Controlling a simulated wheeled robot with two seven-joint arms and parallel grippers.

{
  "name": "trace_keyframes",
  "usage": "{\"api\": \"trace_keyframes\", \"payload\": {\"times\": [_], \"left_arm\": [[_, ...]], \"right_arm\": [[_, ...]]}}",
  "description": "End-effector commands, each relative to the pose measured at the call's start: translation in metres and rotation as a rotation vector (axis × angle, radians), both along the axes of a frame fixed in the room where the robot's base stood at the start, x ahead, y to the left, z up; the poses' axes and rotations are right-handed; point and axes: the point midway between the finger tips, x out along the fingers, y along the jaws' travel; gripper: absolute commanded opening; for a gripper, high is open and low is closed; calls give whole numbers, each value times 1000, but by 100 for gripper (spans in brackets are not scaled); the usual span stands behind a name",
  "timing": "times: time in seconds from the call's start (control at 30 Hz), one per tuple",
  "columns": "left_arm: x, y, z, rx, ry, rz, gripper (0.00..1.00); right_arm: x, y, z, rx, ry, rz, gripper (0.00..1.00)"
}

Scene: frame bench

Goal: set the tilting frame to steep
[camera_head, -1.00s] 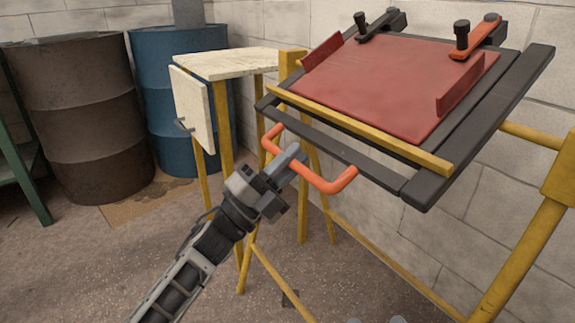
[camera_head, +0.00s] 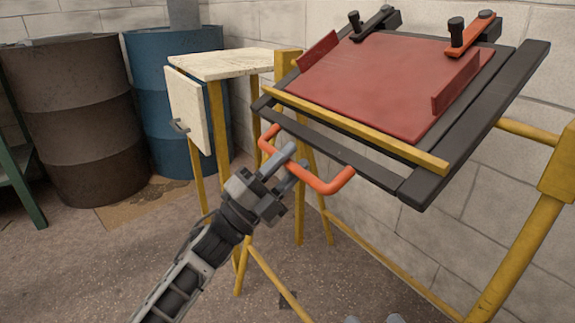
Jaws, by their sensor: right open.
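The tilting frame is a dark border (camera_head: 522,110) with a red panel (camera_head: 385,80), sloping up and away from me at the upper right. An orange bar handle (camera_head: 310,178) sticks out below its lower left edge. My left gripper (camera_head: 295,158) is at the handle's middle. Its two fingers stand apart with a gap between them, and the handle bar passes at the fingertips; whether they touch it is unclear. Two small grey tips of my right gripper (camera_head: 374,320) show apart at the bottom edge; the rest of it is out of view.
Yellow legs and rails (camera_head: 520,245) carry the frame. A yellow bar (camera_head: 360,130) crosses the panel's lower side, and clamps (camera_head: 470,35) sit on its top edge. A white-topped stand (camera_head: 222,63) is to the left, with brown (camera_head: 80,120) and blue (camera_head: 180,95) drums behind.

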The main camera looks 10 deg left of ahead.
Motion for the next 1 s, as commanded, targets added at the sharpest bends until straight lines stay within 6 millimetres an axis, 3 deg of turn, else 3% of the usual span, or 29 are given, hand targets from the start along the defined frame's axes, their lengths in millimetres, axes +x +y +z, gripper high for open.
{"api": "trace_keyframes", "payload": {"times": [0.23, 0.7, 1.0], "left_arm": [[-12, 12, -10, -2, 2, 0, 35], [-75, 74, -71, 2, 6, 1, 35], [-93, 92, -88, 1, 1, 0, 35]], "right_arm": [[0, 0, 3, -9, -3, -3, 64], [1, -2, -1, -61, 6, -10, 64], [-1, -3, -6, -78, 18, -7, 64]]}}
